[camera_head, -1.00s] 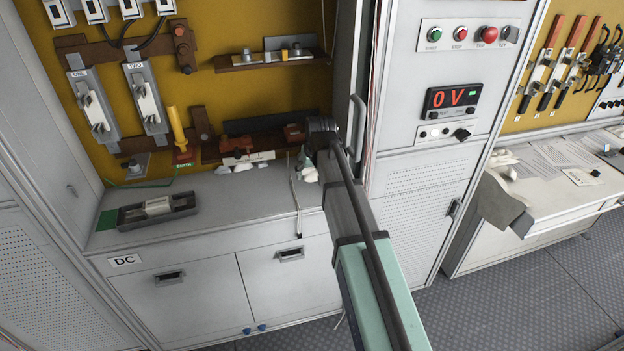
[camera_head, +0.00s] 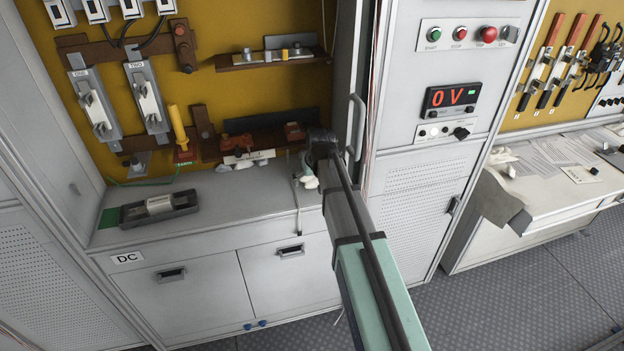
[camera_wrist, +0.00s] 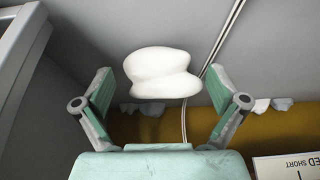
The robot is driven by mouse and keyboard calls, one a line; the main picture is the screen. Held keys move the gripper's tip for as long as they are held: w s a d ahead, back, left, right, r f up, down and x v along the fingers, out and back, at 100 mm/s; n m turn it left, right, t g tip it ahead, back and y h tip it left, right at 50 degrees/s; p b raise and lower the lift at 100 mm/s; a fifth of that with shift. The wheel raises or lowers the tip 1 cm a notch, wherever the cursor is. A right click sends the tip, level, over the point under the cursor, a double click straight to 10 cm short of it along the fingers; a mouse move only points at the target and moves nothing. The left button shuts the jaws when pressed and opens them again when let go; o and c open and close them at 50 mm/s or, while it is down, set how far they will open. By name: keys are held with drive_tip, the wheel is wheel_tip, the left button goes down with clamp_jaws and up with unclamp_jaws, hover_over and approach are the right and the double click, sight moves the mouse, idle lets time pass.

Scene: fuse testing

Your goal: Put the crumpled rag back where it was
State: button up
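The crumpled rag (camera_wrist: 160,75) is a white, rounded lump in the wrist view, against the grey surface. It lies ahead of and between the two fingers of my gripper (camera_wrist: 160,88). The fingers are spread wide, with a gap on either side of the rag, and do not appear to touch it. In the head view a white lump (camera_head: 309,181) on the grey counter (camera_head: 240,200), just below my wrist, appears to be the same rag. My arm hides most of the gripper there.
More white scraps (camera_head: 243,162) lie along the counter's back under brown fuse holders (camera_head: 240,143). A grey holder (camera_head: 159,207) sits at the counter's left. A cabinet with a vertical handle (camera_head: 357,125) stands close right of my wrist. A thin cord (camera_head: 296,208) hangs over the counter's front.

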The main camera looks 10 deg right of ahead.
drive_tip(key=shift+r, duration=0.25)
drive_tip(key=b+v, duration=0.2)
drive_tip(key=v, duration=0.9)
drive_tip(key=shift+s+r, duration=0.15)
drive_tip(key=shift+r, duration=0.25)
drive_tip(key=shift+a, duration=0.1)
